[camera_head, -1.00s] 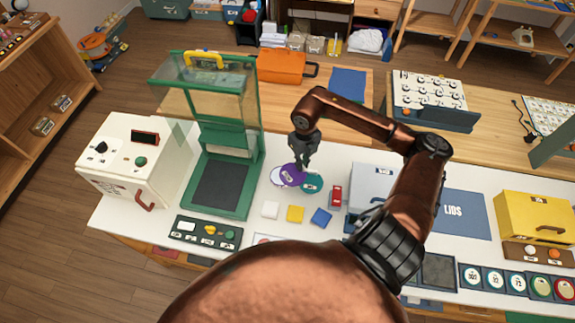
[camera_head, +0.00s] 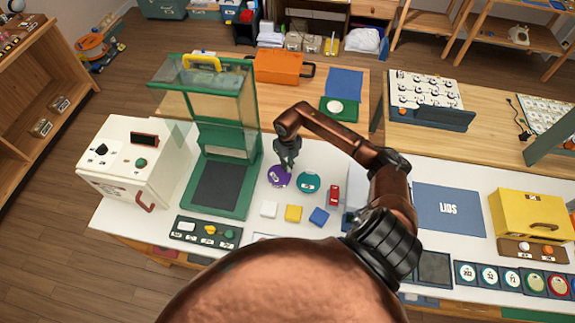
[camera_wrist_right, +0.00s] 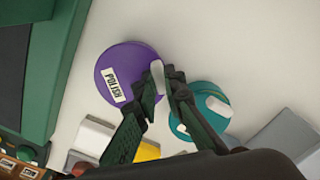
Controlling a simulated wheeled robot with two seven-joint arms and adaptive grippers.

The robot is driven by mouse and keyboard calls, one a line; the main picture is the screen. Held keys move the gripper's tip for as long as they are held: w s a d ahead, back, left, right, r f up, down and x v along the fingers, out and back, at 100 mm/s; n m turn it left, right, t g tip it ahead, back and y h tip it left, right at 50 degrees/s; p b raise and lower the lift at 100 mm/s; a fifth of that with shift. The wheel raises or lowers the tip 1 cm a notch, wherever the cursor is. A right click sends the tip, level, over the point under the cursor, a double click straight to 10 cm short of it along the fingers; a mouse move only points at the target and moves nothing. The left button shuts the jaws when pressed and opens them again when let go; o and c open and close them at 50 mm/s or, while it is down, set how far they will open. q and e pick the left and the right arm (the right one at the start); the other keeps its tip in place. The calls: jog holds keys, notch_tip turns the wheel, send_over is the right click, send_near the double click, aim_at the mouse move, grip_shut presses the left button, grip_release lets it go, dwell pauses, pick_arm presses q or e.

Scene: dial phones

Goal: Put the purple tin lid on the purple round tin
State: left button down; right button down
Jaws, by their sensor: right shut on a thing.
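The purple tin lid (camera_wrist_right: 124,72) is a round disc with a "POLISH" label and a pale knob (camera_wrist_right: 157,78). My right gripper (camera_head: 286,166) is shut on this knob, and the lid (camera_head: 278,177) is level or nearly so. The lid lies over the spot of the purple round tin, whose body is hidden beneath it. I cannot tell whether the lid rests on the tin or hovers just above it. My left gripper is not in view.
A teal round tin (camera_head: 310,182) stands close on the right. White (camera_head: 268,209), yellow (camera_head: 293,213) and blue (camera_head: 319,217) blocks lie in front. A green-framed stand (camera_head: 243,190) rises on the left.

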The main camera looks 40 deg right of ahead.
jog(key=shift+f, duration=0.15)
jog(key=c, duration=2)
grip_release()
jog(key=shift+r, duration=0.25)
notch_tip(320, 180, up, 12)
jog(key=shift+f+b, duration=0.1)
jog(key=shift+b, duration=0.7)
